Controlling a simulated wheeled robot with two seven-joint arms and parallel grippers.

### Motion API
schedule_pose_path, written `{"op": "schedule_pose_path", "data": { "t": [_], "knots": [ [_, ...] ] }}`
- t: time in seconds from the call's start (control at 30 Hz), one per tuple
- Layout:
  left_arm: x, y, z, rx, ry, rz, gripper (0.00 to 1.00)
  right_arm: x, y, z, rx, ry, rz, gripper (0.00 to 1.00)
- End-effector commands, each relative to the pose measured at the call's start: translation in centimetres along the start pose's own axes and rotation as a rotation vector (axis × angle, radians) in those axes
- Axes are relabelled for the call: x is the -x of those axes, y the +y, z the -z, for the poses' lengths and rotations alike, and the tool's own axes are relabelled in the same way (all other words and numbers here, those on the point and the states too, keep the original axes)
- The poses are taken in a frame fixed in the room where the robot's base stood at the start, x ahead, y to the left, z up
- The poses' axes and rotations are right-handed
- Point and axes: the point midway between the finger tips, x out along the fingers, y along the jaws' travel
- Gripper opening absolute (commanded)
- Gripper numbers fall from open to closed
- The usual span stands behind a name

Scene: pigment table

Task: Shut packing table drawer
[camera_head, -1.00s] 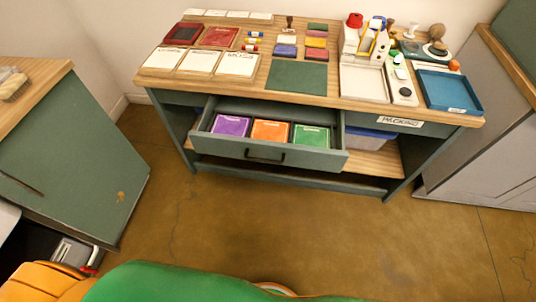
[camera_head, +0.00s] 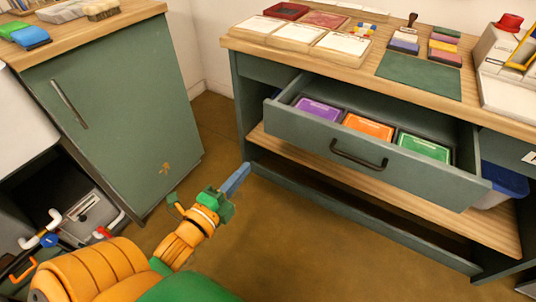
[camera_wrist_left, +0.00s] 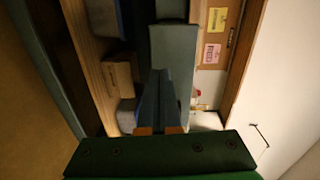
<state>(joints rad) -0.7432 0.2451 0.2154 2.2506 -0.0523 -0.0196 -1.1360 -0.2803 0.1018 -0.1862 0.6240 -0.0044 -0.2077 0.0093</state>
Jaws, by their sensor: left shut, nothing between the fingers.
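The packing table (camera_head: 240,80) stands at the right in the head view. Its green drawer (camera_head: 300,128) is pulled out and has a dark bar handle (camera_head: 358,155) on its front. In the drawer lie a purple packet (camera_head: 318,109), an orange packet (camera_head: 368,127) and a green packet (camera_head: 424,147). My left gripper (camera_head: 237,180) is shut and empty, left of the drawer and apart from its front. In the left wrist view its blue fingers (camera_wrist_left: 160,100) are together. My right gripper is not in view.
A green cabinet (camera_head: 125,130) with a wooden top stands at the left. The table's lower wooden shelf (camera_head: 300,152) runs under the drawer, with a blue bin (camera_head: 503,181) at its right. The brown floor (camera_head: 290,240) before the table is clear.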

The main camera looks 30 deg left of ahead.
Motion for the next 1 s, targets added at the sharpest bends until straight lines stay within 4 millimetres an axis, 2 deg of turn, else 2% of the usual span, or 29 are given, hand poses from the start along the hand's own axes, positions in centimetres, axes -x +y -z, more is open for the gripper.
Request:
{"op": "schedule_pose_path", "data": {
  "t": [0.03, 0.17, 0.7, 0.83, 1.0],
  "knots": [
    [0.1, -0.5, 0.3, -0.037, 0.012, 0.034, 0.00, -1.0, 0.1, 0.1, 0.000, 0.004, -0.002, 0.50],
    [-0.8, -1.9, 0.6, -0.064, 0.018, 0.059, 0.00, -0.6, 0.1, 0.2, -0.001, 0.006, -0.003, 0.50],
    [-11.7, -2.4, 0.8, -0.057, 0.018, 0.056, 0.00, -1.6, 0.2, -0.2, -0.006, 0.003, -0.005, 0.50],
    [-13.2, -2.5, 0.8, -0.058, 0.017, 0.054, 0.00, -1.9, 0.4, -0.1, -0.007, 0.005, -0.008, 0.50],
    [-13.8, -2.5, 0.8, -0.058, 0.018, 0.052, 0.00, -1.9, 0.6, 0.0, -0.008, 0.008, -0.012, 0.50]
  ]
}}
